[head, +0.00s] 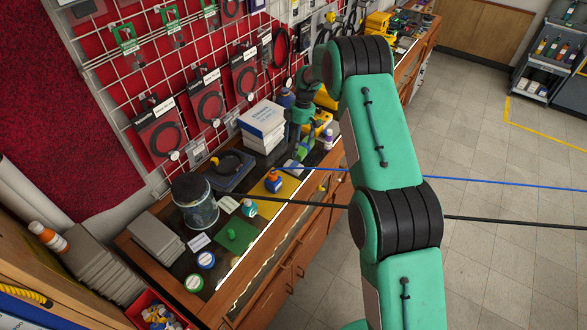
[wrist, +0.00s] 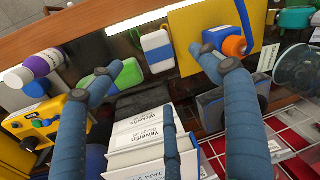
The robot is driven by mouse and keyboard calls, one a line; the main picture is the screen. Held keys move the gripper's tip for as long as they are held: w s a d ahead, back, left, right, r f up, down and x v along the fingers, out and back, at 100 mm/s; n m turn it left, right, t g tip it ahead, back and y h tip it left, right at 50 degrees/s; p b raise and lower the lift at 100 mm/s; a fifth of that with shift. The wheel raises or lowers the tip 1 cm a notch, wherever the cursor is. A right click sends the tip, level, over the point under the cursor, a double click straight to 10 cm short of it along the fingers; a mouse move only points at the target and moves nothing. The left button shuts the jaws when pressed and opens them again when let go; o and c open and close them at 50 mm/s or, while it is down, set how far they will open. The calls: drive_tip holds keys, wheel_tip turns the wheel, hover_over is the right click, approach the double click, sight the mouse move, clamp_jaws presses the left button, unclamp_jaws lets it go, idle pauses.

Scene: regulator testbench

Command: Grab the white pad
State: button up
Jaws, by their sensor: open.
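A white pad with a blue edge (wrist: 157,50) lies on the bench in the wrist view, between the green-and-white item (wrist: 122,72) and the yellow mat (wrist: 195,30). In the head view a small pale item beside the yellow mat (head: 291,167) appears to be the same pad. My gripper (wrist: 157,74) is open, with its blue-wrapped fingers spread wide. The pad shows in the gap beyond the fingertips, and nothing is held. In the head view my gripper (head: 300,140) is above the back of the bench, partly hidden among the items.
White boxed books (wrist: 150,140) lie below the fingers in the wrist view. A blue bottle with an orange cap (wrist: 228,42) is close to the right fingertip. A yellow device (wrist: 45,130) is at left. A dark jar (head: 195,203) and green mat (head: 235,236) occupy the near bench.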

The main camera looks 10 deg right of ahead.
hover_over(294, 165)
drive_tip(key=f, duration=0.6)
drive_tip(key=shift+w+d+f, duration=0.15)
drive_tip(key=shift+d+f, duration=0.15)
drive_tip(key=shift+f, duration=0.05)
drive_tip(key=shift+a+f+p, duration=0.15)
drive_tip(key=shift+f+p, duration=0.1)
drive_tip(key=shift+f, duration=1.05)
drive_tip(key=shift+a+f+p, duration=0.15)
drive_tip(key=shift+f+p, duration=0.05)
drive_tip(key=shift+f, duration=1.05)
drive_tip(key=c, duration=1.2)
